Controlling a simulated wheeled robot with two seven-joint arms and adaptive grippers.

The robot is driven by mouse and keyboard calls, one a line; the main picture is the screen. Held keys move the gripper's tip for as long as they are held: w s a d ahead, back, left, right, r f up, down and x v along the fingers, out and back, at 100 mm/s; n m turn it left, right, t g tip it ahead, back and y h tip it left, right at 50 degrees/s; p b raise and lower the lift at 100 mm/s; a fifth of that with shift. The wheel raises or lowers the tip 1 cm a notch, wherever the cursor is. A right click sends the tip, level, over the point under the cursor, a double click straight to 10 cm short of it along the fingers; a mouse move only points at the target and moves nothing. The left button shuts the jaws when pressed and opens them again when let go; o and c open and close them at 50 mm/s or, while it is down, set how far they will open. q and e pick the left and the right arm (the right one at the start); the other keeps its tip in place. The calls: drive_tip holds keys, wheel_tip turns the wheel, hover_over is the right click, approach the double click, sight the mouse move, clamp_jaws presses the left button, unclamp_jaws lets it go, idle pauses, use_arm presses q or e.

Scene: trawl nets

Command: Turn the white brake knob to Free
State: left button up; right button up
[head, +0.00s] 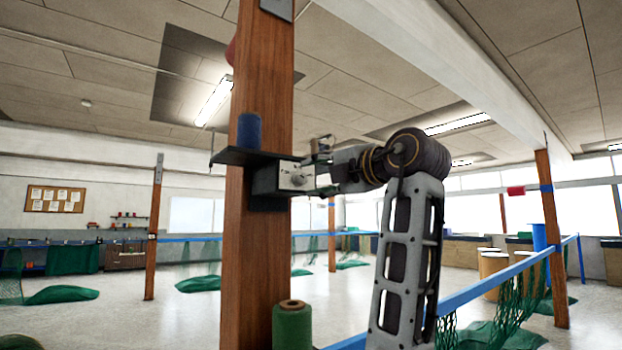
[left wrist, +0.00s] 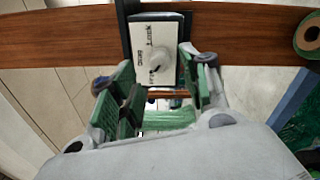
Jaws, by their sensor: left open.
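The white brake knob (head: 298,179) is on the face of a small dark box fixed to the wooden post in the head view. In the left wrist view the knob (left wrist: 157,73) is in front of a white plate (left wrist: 145,32) with "Lock" lettering and a second, smaller word too blurred to read surely. The direction of the knob's pointer is unclear. My left gripper (head: 320,167) is open, close in front of the knob. In the left wrist view its green-padded fingers (left wrist: 157,82) stand on either side of the knob with gaps. My right gripper is not in view.
The wooden post (head: 260,90) carries a dark shelf (head: 232,157) with a blue spool (head: 249,131) just above the box. A green spool (head: 291,326) stands low beside the post. A blue rail (head: 480,290) with green netting runs at the right. Open floor lies behind.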

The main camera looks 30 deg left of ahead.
use_arm(q)
drive_tip(key=v, duration=0.7)
drive_tip(key=shift+d, duration=0.25)
idle(0.5)
